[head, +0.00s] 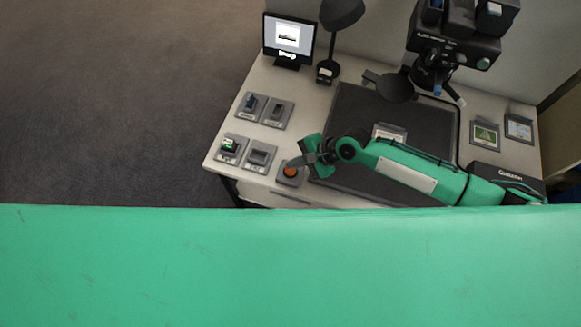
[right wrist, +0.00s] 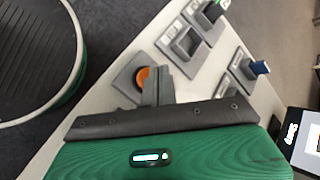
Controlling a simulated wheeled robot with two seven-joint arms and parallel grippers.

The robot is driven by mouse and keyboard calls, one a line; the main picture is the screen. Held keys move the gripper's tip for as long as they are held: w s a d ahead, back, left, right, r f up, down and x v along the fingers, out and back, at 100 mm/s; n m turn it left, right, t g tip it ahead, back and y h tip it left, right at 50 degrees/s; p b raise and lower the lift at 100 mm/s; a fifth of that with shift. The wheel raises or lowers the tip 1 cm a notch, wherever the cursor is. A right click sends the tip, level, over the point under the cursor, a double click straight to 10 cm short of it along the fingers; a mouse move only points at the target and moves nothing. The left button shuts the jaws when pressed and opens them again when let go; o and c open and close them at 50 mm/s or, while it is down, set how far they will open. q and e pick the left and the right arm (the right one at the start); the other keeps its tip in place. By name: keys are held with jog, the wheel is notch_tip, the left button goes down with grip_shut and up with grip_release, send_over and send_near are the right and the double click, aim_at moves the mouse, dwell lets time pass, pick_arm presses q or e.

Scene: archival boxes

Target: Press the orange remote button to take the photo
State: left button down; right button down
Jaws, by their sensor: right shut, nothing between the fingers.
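The orange remote button (head: 291,171) sits on a small grey base near the table's front edge, left of the dark mat. My right gripper (head: 297,161) is shut and empty, with its fingertips just over the far side of the button. In the right wrist view the button (right wrist: 142,77) shows beside the shut fingers (right wrist: 156,84), which cover part of its right side. I cannot tell whether the fingertips touch it. My left gripper is not in view.
Grey holders (head: 257,155) stand left of the button, some with small items. A monitor (head: 289,38) and black lamp (head: 341,14) stand at the back. A camera rig (head: 452,45) overhangs the dark mat (head: 352,105), where a small grey box (head: 389,131) lies behind my arm.

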jog(key=shift+f, duration=0.1)
jog(key=shift+f, duration=0.25)
jog(key=shift+f, duration=0.6)
dwell(1.0)
jog(key=shift+r+p, duration=0.95)
jog(key=shift+p, duration=0.3)
notch_tip(320, 180, up, 5)
jog(key=p, duration=0.5)
jog(key=shift+r+p, duration=0.1)
jog(key=shift+p, duration=0.3)
